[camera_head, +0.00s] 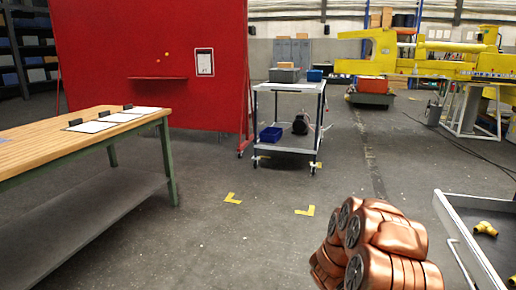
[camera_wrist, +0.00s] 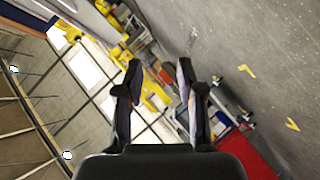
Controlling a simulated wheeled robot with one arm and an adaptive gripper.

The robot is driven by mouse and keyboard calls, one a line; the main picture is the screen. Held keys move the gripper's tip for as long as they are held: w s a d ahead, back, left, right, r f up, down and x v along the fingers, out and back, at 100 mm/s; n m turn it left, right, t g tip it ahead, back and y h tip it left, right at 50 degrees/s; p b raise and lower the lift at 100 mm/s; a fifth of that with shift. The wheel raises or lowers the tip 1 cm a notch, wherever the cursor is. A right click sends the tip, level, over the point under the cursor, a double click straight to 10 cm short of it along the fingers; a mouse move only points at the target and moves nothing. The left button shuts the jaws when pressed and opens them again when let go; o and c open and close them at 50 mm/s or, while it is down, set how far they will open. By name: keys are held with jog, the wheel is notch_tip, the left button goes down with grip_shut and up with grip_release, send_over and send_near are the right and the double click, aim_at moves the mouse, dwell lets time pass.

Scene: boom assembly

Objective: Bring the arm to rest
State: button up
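My arm (camera_head: 375,245) shows as copper-coloured links bunched together at the lower right of the head view, above the floor. My gripper (camera_wrist: 159,70) is in the wrist view. Its two dark fingers stand apart with an empty gap between them. The wrist view is strongly tilted and looks out across the hall, with nothing close in front of the fingers. The gripper is not seen in the head view.
A wooden workbench (camera_head: 70,144) stands at left. A grey-white tray table (camera_head: 468,240) is close to my arm's right. Yellow boom machinery (camera_head: 430,62) is behind. The middle floor is clear.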

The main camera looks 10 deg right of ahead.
jog(key=w+a+r+n+t+y, duration=0.15)
jog(key=w+a+y, duration=0.25)
jog(key=a, duration=0.5)
jog(key=w+a+r+m+t+y, duration=0.1)
jog(key=w+a+r+t+y, duration=0.2)
jog(key=a, duration=0.7)
jog(key=s+a+r+n+g+y, duration=0.1)
jog(key=s+a+r+y, duration=0.2)
jog(key=a, duration=0.5)
jog(key=s+a+r+n+g+y, duration=0.2)
jog(key=s+a+y, duration=0.25)
jog(key=a, duration=0.35)
jog(key=s+a+r+g, duration=0.1)
jog(key=s+a+g, duration=0.1)
jog(key=s, duration=0.5)
jog(key=s+a+r+g, duration=0.1)
jog(key=s+a+g, duration=0.1)
jog(key=s, duration=0.5)
jog(key=s+d+r+m+g+h, duration=0.1)
jog(key=s+d+r+g, duration=0.1)
jog(key=s, duration=0.8)
jog(key=s+d+r+g+h, duration=0.1)
jog(key=s+d+g, duration=0.15)
jog(key=s, duration=0.75)
notch_tip(320, 180, up, 21)
jog(key=a+p, duration=0.1)
jog(key=p, duration=1.9)
jog(key=shift+s+r, duration=0.2)
jog(key=shift+s, duration=0.05)
